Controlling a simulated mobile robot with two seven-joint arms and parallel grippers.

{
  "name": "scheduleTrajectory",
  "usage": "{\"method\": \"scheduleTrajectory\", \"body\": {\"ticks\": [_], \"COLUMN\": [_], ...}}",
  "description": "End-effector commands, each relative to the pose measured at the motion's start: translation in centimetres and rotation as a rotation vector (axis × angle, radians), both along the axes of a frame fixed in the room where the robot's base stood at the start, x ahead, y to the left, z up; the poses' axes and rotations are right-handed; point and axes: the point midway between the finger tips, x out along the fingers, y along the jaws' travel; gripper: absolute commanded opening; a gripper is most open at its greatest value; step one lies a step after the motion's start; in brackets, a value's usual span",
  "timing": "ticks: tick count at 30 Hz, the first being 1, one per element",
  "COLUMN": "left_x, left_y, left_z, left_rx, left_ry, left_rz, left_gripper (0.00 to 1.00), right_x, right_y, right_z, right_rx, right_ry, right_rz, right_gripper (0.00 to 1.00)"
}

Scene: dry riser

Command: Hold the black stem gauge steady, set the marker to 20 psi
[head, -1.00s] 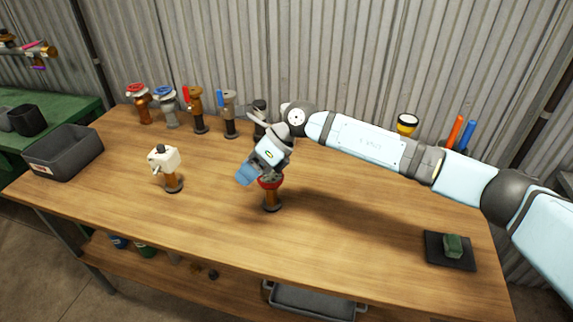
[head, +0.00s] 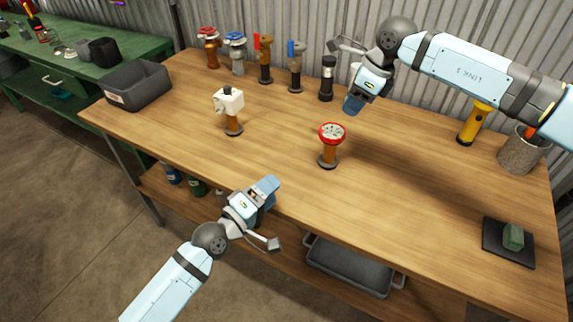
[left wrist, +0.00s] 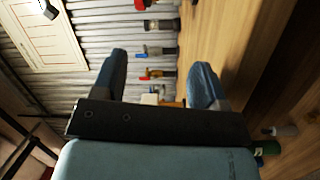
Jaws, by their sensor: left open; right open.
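A round gauge (head: 332,133) with a red rim and white face stands upright mid-table on an orange-brown stem with a dark base. A dark, black-bodied fitting (head: 327,78) stands near the back wall; I cannot tell whether it is a gauge. My right gripper (head: 345,76) is open above the table, behind and slightly right of the red gauge, apart from it. My left gripper (head: 272,215) is open and empty at the table's front edge, left of and nearer than the gauge. Its two fingers (left wrist: 162,72) show apart in the left wrist view. The marker is too small to tell.
A white box-headed fitting (head: 228,102) stands left of the gauge. Several valves (head: 264,58) line the back. A grey bin (head: 139,88) sits at left, a flashlight (head: 474,122) and a cup (head: 520,152) at right.

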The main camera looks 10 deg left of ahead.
Motion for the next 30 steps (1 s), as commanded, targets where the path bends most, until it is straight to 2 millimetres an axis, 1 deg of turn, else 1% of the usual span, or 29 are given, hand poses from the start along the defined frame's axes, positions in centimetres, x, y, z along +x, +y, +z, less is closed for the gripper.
{"method": "scheduleTrajectory", "body": {"ticks": [1,3,5,9,12,15,18,23,26,30], "left_x": [1.3,2.5,3.4,5.4,6.6,7.6,8.3,9.0,9.6,11.2], "left_y": [-0.6,-1.4,-2.0,-2.8,-2.8,-2.7,-2.4,-2.5,-3.2,-4.9], "left_z": [0.5,0.8,0.7,0.3,0.0,-0.2,-0.4,-0.5,-0.4,-0.4], "left_rx": [-0.127,-0.323,-0.484,-0.823,-1.026,-1.182,-1.289,-1.364,-1.372,-1.37], "left_ry": [0.063,0.19,0.314,0.627,0.83,0.992,1.101,1.176,1.182,1.181], "left_rz": [-0.038,-0.094,-0.14,-0.218,-0.24,-0.243,-0.238,-0.231,-0.233,-0.233], "left_gripper": [0.66,0.66,0.66,0.66,0.66,0.66,0.66,0.66,0.66,0.66], "right_x": [0.0,0.0,0.0,0.0,0.0,0.0,0.0,0.0,0.0,0.0], "right_y": [0.0,0.0,0.0,0.0,0.0,0.0,0.0,0.0,0.0,0.0], "right_z": [0.0,0.0,0.0,0.0,0.0,0.0,0.0,0.0,0.0,0.0], "right_rx": [0.0,0.0,0.001,0.001,0.001,0.001,0.001,0.001,0.001,0.001], "right_ry": [0.0,0.0,0.0,0.0,0.0,0.0,0.001,0.001,0.001,0.001], "right_rz": [0.0,0.0,0.0,0.0,0.0,0.0,0.0,0.0,0.0,0.0], "right_gripper": [0.43,0.43,0.43,0.43,0.43,0.43,0.43,0.43,0.43,0.43]}}
